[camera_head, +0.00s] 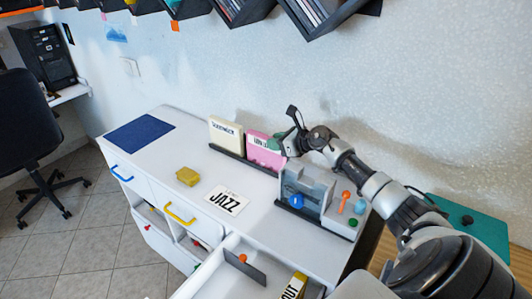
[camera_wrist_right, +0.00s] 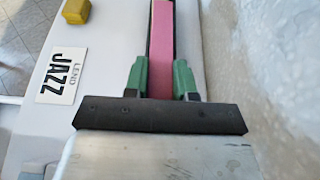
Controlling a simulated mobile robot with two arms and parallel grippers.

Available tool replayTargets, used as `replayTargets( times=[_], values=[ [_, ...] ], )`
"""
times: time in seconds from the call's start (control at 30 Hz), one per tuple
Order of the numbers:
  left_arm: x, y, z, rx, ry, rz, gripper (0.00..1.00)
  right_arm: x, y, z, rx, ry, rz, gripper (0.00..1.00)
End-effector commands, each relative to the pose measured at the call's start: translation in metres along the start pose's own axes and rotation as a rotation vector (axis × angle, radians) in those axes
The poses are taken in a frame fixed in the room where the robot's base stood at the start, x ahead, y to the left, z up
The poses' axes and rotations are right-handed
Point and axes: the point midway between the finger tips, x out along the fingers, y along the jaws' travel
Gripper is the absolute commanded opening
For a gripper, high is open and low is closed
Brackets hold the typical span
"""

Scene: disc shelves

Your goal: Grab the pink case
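The pink case (camera_head: 265,149) stands upright in a dark holder (camera_head: 234,158) on the white cabinet top, beside a cream case (camera_head: 226,132). My right gripper (camera_head: 284,145) is at the right end of the pink case. In the right wrist view, its green finger pads (camera_wrist_right: 161,84) lie along both faces of the pink case (camera_wrist_right: 162,45) with no clear gap. The gripper looks shut on the case, which appears still in the holder. My left gripper is in neither view.
A grey divided organizer (camera_head: 308,185) with coloured knobs stands beneath my right forearm. A JAZZ card (camera_head: 226,201), a yellow block (camera_head: 188,176) and a blue mat (camera_head: 140,132) lie on the cabinet top. An open drawer (camera_head: 225,281) juts out in front. The wall is close behind.

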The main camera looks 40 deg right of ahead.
Motion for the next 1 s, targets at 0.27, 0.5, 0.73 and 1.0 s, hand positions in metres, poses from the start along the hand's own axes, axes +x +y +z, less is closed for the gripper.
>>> replayTargets(
  times=[0.27, 0.5, 0.73, 1.0],
  values=[
    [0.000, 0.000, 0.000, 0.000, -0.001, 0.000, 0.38, 0.000, -0.001, 0.001, 0.000, -0.002, -0.002, 0.00],
    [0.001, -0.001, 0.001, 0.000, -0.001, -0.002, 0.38, -0.001, 0.000, 0.002, -0.002, -0.002, -0.002, 0.00],
    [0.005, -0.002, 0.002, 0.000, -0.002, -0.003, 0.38, -0.007, 0.003, 0.018, -0.005, -0.003, -0.003, 0.00],
    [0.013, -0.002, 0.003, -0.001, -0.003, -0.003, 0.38, -0.026, 0.003, 0.062, -0.006, -0.004, -0.002, 0.00]
  ],
)
